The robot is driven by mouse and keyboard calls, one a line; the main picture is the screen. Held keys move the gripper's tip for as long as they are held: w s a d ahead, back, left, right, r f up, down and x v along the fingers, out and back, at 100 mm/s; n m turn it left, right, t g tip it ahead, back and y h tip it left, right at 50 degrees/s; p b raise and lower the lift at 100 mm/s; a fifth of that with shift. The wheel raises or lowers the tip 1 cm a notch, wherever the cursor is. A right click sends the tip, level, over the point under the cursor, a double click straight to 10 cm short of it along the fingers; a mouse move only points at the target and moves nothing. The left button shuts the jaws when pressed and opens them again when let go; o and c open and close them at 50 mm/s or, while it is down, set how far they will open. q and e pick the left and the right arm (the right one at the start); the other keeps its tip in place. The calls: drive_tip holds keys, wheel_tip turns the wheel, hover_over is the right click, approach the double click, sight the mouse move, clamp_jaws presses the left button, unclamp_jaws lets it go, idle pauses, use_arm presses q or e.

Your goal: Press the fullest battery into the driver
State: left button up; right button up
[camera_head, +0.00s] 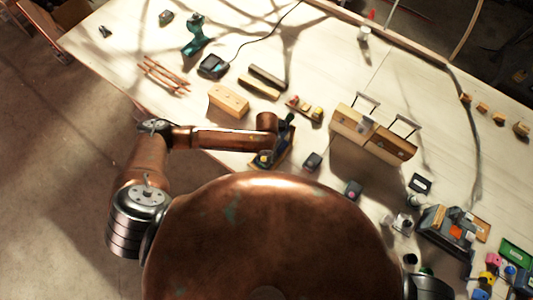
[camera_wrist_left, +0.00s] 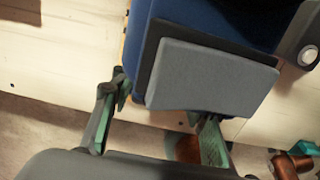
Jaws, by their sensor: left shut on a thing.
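The teal driver (camera_head: 195,36) stands at the back left of the bench. A dark charger-like block (camera_head: 212,66) with a cable is beside it. Small dark blocks that may be batteries lie near the front edge (camera_head: 313,161), farther right (camera_head: 353,189) and at the back left (camera_head: 166,18); their charge cannot be read. My left gripper (camera_head: 270,158) is at the front edge of the bench. My right gripper is not in view.
A wooden block (camera_head: 229,99), thin sticks (camera_head: 165,75) and dark bars (camera_head: 262,82) lie left of centre. A wooden box with handles (camera_head: 373,132) stands right of centre. Grey and coloured items (camera_head: 447,228) crowd the right front. The back middle is clear.

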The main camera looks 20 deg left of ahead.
sight(267, 155)
use_arm(q)
drive_tip(key=shift+f, duration=0.35)
drive_tip(key=o, duration=1.6)
drive_tip(key=shift+c, duration=0.2)
wheel_tip(267, 155, up, 5)
drive_tip(key=p, duration=0.4)
drive_tip(key=shift+p, duration=0.3)
drive_tip(key=shift+r+p, duration=0.75)
drive_tip(key=shift+r, duration=0.3)
